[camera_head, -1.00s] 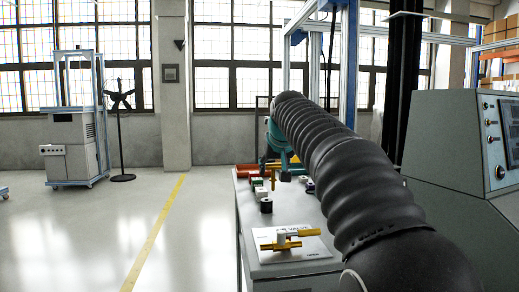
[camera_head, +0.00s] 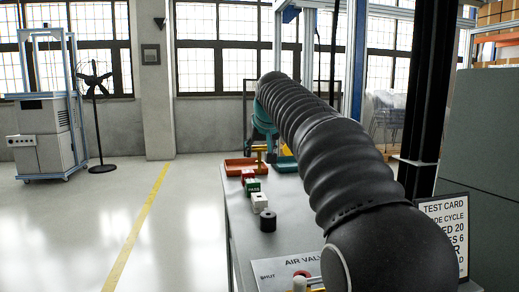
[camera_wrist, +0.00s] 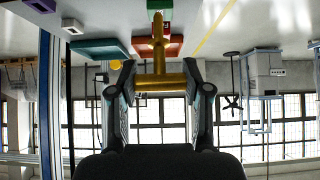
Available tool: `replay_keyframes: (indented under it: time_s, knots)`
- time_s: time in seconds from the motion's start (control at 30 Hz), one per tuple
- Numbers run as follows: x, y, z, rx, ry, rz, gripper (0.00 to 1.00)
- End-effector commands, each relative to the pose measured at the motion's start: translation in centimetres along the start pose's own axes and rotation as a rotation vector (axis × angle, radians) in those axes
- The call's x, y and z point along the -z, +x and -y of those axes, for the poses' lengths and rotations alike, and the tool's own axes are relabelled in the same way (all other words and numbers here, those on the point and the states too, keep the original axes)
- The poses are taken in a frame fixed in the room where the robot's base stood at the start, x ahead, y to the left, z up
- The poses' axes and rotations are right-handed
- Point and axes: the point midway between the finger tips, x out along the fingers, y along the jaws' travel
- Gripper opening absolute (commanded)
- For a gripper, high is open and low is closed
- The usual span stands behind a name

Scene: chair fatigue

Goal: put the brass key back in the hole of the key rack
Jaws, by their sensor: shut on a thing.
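The brass key (camera_wrist: 159,60) is a T shape with a crossbar and a long stem. My gripper (camera_wrist: 161,80) is shut on the crossbar, one finger at each end, and the stem points away from the wrist in the wrist view. In the head view my gripper (camera_head: 263,137) is small and partly behind my arm, above the far end of the bench. A small yellow bit of the key (camera_head: 259,149) shows below it. I cannot make out the key rack or its hole in either view.
The grey bench (camera_head: 240,232) holds a red tray (camera_head: 238,167), a green tray (camera_head: 287,164), a row of small blocks (camera_head: 254,186), a black cylinder (camera_head: 268,221) and an air valve plate (camera_head: 275,272). A test card (camera_head: 444,225) stands right. Floor left of the bench is clear.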

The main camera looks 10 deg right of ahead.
Motion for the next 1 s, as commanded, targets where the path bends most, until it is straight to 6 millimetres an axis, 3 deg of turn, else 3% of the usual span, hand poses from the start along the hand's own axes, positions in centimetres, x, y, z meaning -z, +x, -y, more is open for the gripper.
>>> replay_keyframes:
  time_s: [0.23,1.0]
  knots:
    - [-0.2,-0.2,0.1,0.001,0.001,0.001,0.01]
    - [-4.2,3.7,0.0,0.000,0.002,0.000,0.01]
